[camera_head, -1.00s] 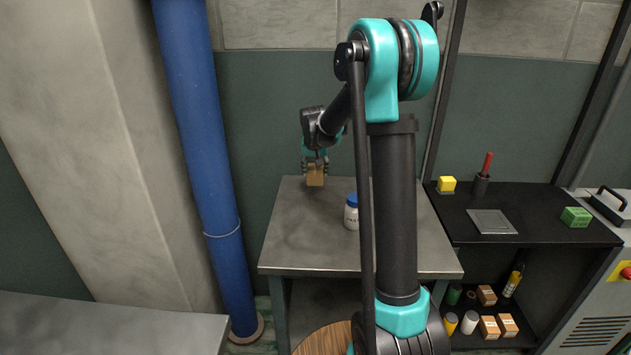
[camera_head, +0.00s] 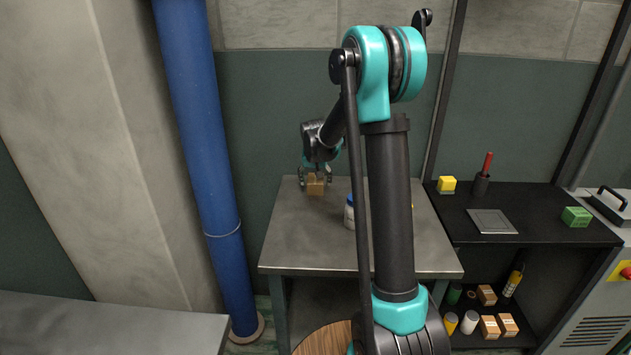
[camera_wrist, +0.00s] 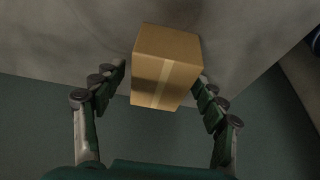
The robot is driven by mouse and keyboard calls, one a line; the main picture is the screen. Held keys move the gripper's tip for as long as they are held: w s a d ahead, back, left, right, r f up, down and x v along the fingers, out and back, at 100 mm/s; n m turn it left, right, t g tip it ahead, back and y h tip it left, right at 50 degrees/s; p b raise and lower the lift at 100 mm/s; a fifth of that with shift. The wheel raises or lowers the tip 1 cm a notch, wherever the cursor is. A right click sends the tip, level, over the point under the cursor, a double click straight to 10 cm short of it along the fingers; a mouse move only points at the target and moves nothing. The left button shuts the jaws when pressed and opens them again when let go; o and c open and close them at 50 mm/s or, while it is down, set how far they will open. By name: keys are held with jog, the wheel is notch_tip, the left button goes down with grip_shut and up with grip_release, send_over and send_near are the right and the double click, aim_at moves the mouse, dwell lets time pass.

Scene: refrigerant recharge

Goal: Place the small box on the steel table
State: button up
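The small box (camera_head: 316,187), brown cardboard with a pale tape strip, appears to rest on the steel table (camera_head: 295,235) near its far left part. My gripper (camera_head: 315,180) is just above and around it, fingers spread to both sides. In the wrist view the small box (camera_wrist: 165,65) is between the fingers, with a visible gap at the left finger; the right finger is very close to it, and contact there cannot be told. My gripper looks open. The box's underside is hidden.
A white bottle with a blue cap (camera_head: 349,212) stands on the steel table, partly hidden behind my arm. A blue pipe (camera_head: 200,130) rises left of the table. A black shelf unit (camera_head: 550,212) with several items stands at right. The table's front left is clear.

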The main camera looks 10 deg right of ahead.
jog(key=shift+r, duration=0.1)
jog(key=v, duration=1.2)
